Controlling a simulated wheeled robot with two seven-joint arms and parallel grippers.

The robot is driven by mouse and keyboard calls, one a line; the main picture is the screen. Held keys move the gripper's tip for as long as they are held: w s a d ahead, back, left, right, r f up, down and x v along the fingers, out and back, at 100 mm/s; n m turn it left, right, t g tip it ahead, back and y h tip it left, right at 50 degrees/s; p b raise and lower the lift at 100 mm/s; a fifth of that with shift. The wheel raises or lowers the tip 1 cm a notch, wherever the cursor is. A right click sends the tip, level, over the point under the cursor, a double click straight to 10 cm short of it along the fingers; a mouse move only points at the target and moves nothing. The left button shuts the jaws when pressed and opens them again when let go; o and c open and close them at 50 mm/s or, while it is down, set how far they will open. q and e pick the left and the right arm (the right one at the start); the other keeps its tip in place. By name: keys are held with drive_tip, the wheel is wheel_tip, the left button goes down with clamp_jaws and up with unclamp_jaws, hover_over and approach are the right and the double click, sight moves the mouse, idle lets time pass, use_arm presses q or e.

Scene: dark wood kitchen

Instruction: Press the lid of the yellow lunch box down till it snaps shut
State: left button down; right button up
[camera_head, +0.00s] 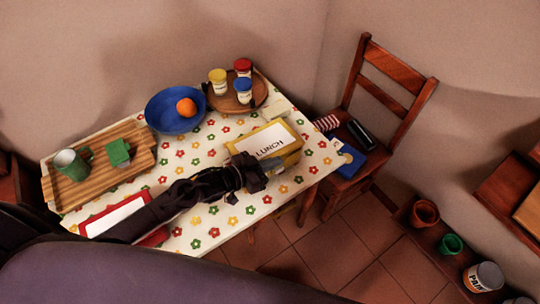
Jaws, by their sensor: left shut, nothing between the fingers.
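The yellow lunch box (291,143) stands near the right end of the table, with a white panel reading LUNCH on it. My left gripper (278,161) is shut and empty, in front of the near side of the box and covering part of it. I cannot tell whether its fingertips touch the box. Whether the lid is fully down is also unclear at this size. My right gripper is not in view.
The flowered table (205,243) also holds a blue bowl (163,120) with an orange, a round board (222,101) with three jars, a slatted wooden tray (98,182) with a green mug, and a red-framed white panel (113,216) under my arm. A wooden chair (392,85) stands at the right.

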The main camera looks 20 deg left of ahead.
use_arm(q)
drive_tip(key=shift+s+d+f+m+b, duration=0.15)
drive_tip(key=shift+f+m+b, duration=0.3)
drive_tip(key=shift+f, duration=0.4)
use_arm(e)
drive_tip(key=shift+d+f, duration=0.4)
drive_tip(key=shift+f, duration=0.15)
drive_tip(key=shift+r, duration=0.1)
use_arm(q)
drive_tip(key=r+p, duration=0.4)
drive_tip(key=r, duration=0.1)
drive_tip(key=shift+w, duration=0.2)
drive_tip(key=f+b+v, duration=0.1)
drive_tip(key=b+v, duration=0.1)
drive_tip(key=v, duration=0.8)
drive_tip(key=shift+s, duration=0.25)
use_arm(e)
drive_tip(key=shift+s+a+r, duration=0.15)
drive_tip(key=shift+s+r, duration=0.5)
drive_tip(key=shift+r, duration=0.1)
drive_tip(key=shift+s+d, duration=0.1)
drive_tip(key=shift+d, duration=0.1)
